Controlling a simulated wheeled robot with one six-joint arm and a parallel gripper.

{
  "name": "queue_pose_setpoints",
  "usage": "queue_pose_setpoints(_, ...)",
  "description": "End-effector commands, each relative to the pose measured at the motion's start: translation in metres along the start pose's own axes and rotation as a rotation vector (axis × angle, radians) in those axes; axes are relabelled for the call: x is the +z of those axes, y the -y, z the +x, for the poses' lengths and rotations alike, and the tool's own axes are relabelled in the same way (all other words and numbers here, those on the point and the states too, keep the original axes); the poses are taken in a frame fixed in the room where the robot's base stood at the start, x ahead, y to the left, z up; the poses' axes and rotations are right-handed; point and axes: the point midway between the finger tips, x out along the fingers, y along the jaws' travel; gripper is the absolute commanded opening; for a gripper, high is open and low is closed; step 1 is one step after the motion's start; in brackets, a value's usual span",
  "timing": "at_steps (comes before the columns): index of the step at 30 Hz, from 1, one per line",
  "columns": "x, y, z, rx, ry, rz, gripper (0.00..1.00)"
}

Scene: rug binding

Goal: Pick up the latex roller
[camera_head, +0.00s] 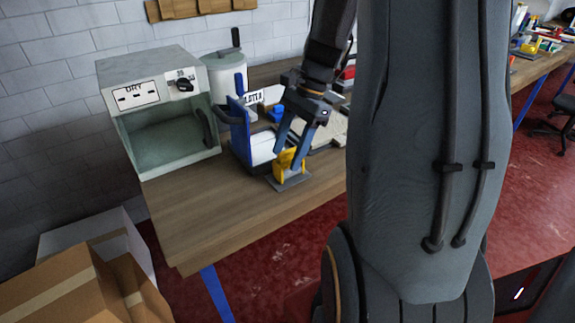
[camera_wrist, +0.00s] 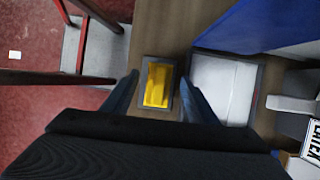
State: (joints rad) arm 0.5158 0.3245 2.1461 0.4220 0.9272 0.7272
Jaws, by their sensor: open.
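A yellow block-like piece (camera_head: 287,157) stands on a small grey plate (camera_head: 292,183) near the bench's front edge. It also shows in the wrist view (camera_wrist: 158,86), between the fingertips, inside the dark-rimmed plate. I cannot tell whether it is part of the latex roller. My gripper (camera_head: 285,159) points down at it with its fingers open, one on each side; the wrist view shows both fingers (camera_wrist: 158,84). I cannot tell whether they touch it. A white surface in a dark-edged tray (camera_head: 263,147) lies beside it, next to a blue upright panel (camera_head: 239,130). A LATEX sign (camera_head: 253,97) stands behind.
A grey dryer box (camera_head: 160,108) with an open front and a pale canister (camera_head: 224,78) stand on the wooden bench (camera_head: 210,205). Cardboard boxes (camera_head: 75,290) are on the floor at the left. The bench front left of the plate is clear.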

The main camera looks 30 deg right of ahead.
Motion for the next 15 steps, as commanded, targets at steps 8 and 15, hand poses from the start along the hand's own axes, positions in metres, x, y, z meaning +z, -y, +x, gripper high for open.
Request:
queue_pose_setpoints(8, -0.003, -0.002, 0.037, 0.005, 0.002, -0.004, 0.53)
queue_pose_setpoints(15, -0.002, -0.001, 0.050, 0.002, 0.000, -0.004, 0.53)
